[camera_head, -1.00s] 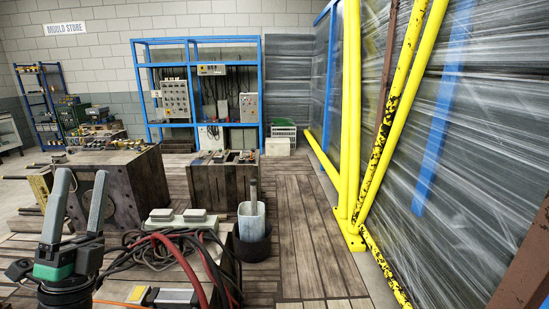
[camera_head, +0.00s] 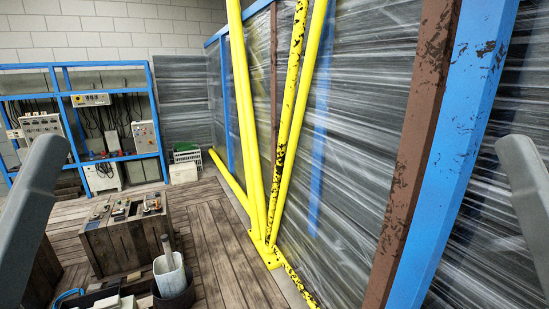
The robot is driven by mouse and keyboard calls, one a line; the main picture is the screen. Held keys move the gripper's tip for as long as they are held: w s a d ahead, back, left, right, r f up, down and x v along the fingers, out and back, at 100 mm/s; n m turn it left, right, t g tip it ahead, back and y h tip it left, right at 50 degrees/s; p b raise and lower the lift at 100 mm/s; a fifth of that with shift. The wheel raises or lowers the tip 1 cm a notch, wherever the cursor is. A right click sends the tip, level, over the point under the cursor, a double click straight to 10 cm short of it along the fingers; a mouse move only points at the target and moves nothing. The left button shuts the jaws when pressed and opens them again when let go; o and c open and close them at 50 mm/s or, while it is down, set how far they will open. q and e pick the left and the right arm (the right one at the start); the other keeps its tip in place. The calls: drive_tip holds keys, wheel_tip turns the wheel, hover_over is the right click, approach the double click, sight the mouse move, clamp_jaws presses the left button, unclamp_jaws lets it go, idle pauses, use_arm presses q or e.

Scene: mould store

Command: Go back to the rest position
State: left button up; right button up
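No object is named for handling, and none is seen in a gripper. A thick grey finger-like part at the left edge (camera_head: 38,205) belongs to my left gripper, close to the camera and cut off by the picture edge. A similar grey part at the right edge (camera_head: 528,180) appears to belong to my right gripper, also cut off. Only one finger of each shows, so the opening between fingers is hidden. Neither part visibly touches anything.
A wooden crate (camera_head: 128,243) and a bucket (camera_head: 171,280) stand at lower left. Yellow posts (camera_head: 250,150) rise beside a plastic-wrapped wall (camera_head: 365,130). A brown beam (camera_head: 420,130) and a blue beam (camera_head: 465,130) stand near on the right. Blue shelving (camera_head: 68,95) is behind.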

use_arm(q)
wheel_tip(320, 180, up, 13)
drive_tip(key=p, duration=0.9)
use_arm(e)
wheel_tip(320, 180, up, 13)
